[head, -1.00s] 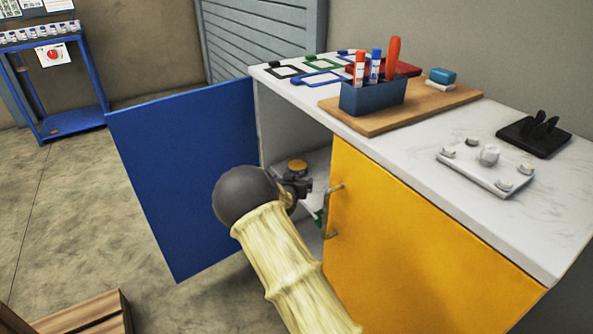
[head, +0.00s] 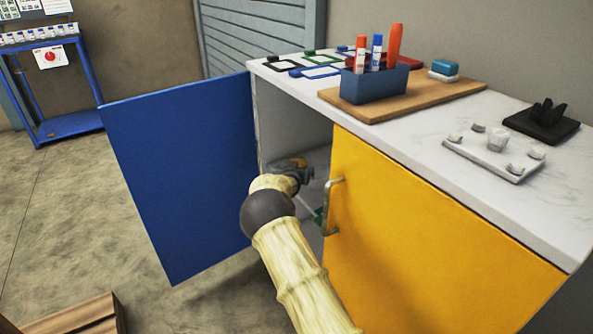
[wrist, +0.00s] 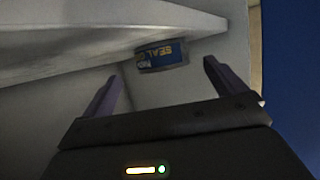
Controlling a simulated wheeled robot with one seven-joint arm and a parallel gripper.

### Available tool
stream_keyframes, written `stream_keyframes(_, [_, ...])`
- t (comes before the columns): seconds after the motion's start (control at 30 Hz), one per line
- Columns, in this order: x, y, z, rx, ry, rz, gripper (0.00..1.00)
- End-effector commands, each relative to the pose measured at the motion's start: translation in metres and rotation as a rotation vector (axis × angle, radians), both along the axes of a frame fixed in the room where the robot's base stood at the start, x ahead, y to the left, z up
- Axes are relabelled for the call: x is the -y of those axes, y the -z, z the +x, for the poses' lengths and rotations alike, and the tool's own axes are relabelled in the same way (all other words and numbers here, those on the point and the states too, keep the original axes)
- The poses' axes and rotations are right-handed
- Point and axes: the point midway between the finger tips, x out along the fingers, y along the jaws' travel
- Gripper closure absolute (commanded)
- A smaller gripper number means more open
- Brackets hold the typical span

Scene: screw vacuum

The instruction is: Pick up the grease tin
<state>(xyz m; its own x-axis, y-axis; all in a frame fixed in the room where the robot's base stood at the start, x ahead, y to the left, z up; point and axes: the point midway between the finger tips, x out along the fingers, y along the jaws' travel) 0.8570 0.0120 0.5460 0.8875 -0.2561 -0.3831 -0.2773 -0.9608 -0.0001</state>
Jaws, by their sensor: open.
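The tin (wrist: 162,56) stands on a shelf inside the open cabinet. In the wrist view it has a dark blue label with yellow lettering, upside down, that seems to read "SEAL". In the head view its yellow lid (head: 298,162) shows just past my gripper (head: 300,174), which hides most of the tin. In the wrist view my gripper (wrist: 162,72) is open and empty. Its two fingers point toward the tin, which appears in the gap between them but farther off, apart from both fingertips.
The blue door (head: 180,180) stands open left of my arm. The yellow door (head: 430,220), with a metal handle (head: 331,208), is shut on the right. The pale shelf (wrist: 80,45) runs close to the fingers. A green item (head: 318,215) shows lower in the cabinet.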

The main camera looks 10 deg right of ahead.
Motion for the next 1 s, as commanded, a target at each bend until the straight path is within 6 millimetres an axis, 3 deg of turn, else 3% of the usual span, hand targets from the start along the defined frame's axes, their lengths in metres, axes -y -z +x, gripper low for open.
stream_keyframes(0.47, [0.001,0.005,0.006,0.0,0.0,-0.001,0.04])
stream_keyframes(1.0, [0.01,0.021,0.046,0.002,0.0,-0.001,0.04])
